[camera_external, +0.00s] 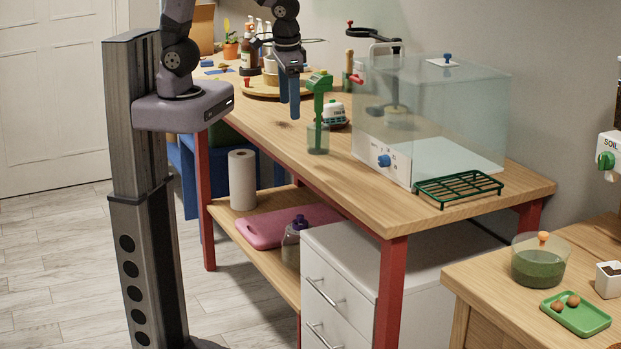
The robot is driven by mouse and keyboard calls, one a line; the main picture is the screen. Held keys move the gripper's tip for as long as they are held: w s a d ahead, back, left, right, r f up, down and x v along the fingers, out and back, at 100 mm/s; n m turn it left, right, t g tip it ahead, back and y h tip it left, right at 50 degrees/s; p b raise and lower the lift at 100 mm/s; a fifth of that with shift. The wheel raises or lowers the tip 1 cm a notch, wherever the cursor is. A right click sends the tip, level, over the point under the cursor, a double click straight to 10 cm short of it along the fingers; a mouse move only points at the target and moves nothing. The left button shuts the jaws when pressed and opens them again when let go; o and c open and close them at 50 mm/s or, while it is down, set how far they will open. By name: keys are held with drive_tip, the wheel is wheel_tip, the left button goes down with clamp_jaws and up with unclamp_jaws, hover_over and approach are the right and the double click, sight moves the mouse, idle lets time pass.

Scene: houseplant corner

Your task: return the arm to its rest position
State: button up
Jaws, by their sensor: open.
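My gripper (290,98) hangs from my arm above the wooden workbench (340,178), left of a green-handled tool. Its blue fingers point down, and I see nothing between them. The fingers appear clear of the bench top. My arm comes down from the top edge of the picture, so part of it is out of view.
A green tool stands in a clear cup (318,138) right of my gripper. A clear-covered box (430,120) and a green rack (458,188) are farther right. A round wooden tray (262,92) with bottles is behind. The front middle of the bench is clear.

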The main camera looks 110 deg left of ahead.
drive_tip(key=s+d+f+m+h+b, duration=0.2)
drive_tip(key=s+d+f+m, duration=0.4)
drive_tip(key=s+f+m, duration=0.15)
wheel_tip(320, 180, up, 15)
drive_tip(key=w+p, duration=0.1)
drive_tip(key=p, duration=1.3)
drive_tip(key=shift+p, duration=0.3)
drive_tip(key=shift+o, duration=0.4)
drive_tip(key=shift+w+n, duration=0.1)
drive_tip(key=shift+n, duration=0.15)
